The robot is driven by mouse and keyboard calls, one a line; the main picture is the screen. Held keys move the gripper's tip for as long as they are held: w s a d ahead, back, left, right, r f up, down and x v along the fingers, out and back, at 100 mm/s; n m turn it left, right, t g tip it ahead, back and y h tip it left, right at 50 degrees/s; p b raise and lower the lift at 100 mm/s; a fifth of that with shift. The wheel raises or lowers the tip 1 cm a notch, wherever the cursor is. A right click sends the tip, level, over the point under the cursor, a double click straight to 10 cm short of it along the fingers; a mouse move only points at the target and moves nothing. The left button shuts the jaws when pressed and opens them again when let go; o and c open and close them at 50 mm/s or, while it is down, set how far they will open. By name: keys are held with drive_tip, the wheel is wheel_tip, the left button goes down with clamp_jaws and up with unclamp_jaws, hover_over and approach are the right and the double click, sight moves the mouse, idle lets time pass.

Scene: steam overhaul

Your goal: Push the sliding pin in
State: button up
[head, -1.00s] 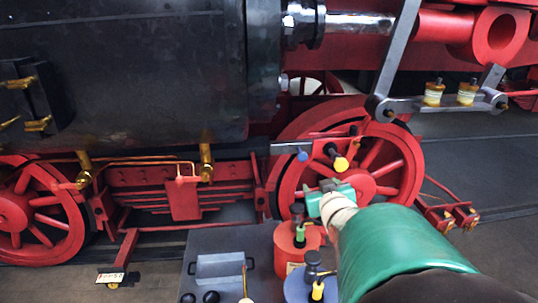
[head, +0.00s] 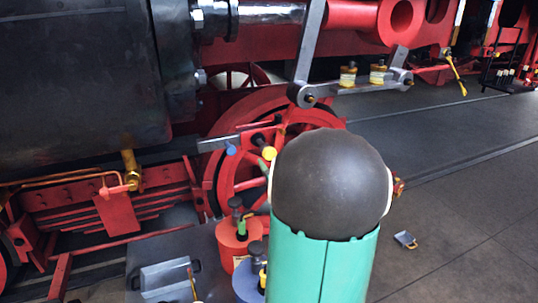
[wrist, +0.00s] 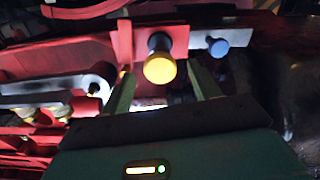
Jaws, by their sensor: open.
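A dark pin with a yellow round head (head: 269,153) sticks out of a red bracket in front of the large red wheel. In the wrist view the yellow-headed pin (wrist: 160,68) points at the camera and lies between the fingers. A blue-headed pin (head: 231,149) is to its left in the head view and to its right in the wrist view (wrist: 218,47). I cannot tell from looks which one is the sliding pin. My gripper (wrist: 160,78) is open, with one green finger on each side of the yellow head. Contact is not visible. My arm hides most of the gripper in the head view.
A grey cart top (head: 160,250) with a tray, a red can (head: 237,240) and a blue can (head: 250,280) stands below the wheel. A grey rod (head: 310,50) hangs above. Two yellow oil cups (head: 348,75) sit on a grey link. Open floor lies at right.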

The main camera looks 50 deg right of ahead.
sight(263, 146)
drive_tip(key=x, duration=0.4)
drive_tip(key=shift+w, duration=0.15)
drive_tip(key=shift+d, duration=0.1)
